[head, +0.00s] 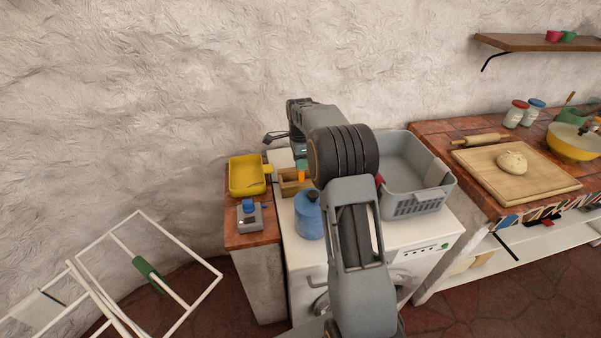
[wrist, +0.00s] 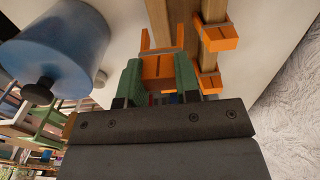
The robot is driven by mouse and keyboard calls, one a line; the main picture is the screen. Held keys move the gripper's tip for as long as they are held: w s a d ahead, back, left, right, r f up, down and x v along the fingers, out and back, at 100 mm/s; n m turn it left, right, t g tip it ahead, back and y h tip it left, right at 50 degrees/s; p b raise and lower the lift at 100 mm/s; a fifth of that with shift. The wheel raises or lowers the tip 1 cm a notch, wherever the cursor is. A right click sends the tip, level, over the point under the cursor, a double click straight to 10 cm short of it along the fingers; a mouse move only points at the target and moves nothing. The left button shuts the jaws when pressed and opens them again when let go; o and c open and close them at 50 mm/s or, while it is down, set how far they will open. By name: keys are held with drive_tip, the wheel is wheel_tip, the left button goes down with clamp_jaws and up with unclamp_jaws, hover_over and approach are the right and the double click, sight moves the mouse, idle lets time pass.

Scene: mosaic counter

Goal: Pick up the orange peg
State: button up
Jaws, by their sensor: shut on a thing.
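The orange peg (wrist: 158,72) is between the green fingers of my gripper (wrist: 160,80) in the wrist view. My gripper is shut on it, and two orange prongs stick out beyond the fingertips. In the head view my gripper (head: 301,165) shows small and green, with the orange peg (head: 302,175) just below it, beside a wooden holder (head: 289,188) on the white machine top. Part of the gripper is hidden behind my arm. I cannot tell whether the peg touches the surface.
A blue bottle (head: 309,216) stands close in front, also large in the wrist view (wrist: 65,45). More orange pieces (wrist: 215,39) sit on the wooden bars beside the fingers. A grey basket (head: 415,200) is right, a yellow tray (head: 246,176) left.

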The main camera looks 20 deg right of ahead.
drive_tip(key=shift+r, duration=1.55)
drive_tip(key=o, duration=1.3)
drive_tip(key=shift+o, duration=0.2)
